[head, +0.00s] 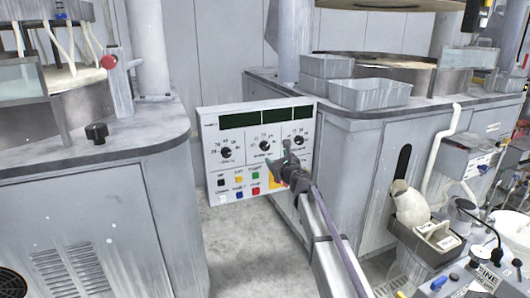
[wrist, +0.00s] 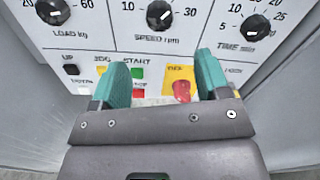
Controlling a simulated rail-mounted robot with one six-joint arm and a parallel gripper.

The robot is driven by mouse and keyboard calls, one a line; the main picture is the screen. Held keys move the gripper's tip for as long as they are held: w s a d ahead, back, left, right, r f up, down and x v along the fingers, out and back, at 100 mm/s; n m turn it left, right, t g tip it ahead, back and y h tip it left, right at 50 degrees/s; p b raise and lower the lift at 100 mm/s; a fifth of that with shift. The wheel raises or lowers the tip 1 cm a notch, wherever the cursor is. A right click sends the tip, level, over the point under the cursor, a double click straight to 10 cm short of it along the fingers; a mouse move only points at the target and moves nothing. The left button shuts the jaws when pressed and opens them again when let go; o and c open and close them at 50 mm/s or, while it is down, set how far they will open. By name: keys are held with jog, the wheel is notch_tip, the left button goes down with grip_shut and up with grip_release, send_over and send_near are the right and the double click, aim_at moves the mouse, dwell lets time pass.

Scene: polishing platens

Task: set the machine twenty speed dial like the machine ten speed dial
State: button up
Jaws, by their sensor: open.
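A white control panel (head: 233,163) faces me between two machines. Its middle speed dial (head: 265,146) is a black knob marked SPEED rpm; it also shows at the top edge of the wrist view (wrist: 159,14), partly cut off. A pale mark shows on the knob, but I cannot read its setting. My gripper (head: 287,156) is in front of the panel's right half. In the wrist view my open, empty gripper (wrist: 160,76) has green fingers apart, below the speed dial and over the button rows. No machine number is readable, so I cannot tell which machine this is.
The load dial (wrist: 53,11) is left of the speed dial and the time dial (wrist: 256,27) right. Coloured buttons (head: 239,195) lie below, including a red one (wrist: 182,90) between my fingers. Machine cabinets (head: 90,230) flank the panel; grey trays (head: 370,94) stand on the right one.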

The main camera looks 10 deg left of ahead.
aim_at(266, 147)
jog(key=x, duration=1)
jog(key=shift+w+f, duration=0.1)
jog(key=shift+w, duration=0.05)
jog(key=c, duration=0.9)
jog(key=shift+n, duration=0.4)
jog(key=n, duration=0.3)
jog(key=shift+n, duration=0.3)
jog(key=n, duration=0.3)
jog(key=shift+n, duration=0.3)
jog(key=n, duration=0.4)
jog(key=shift+n, duration=1.9)
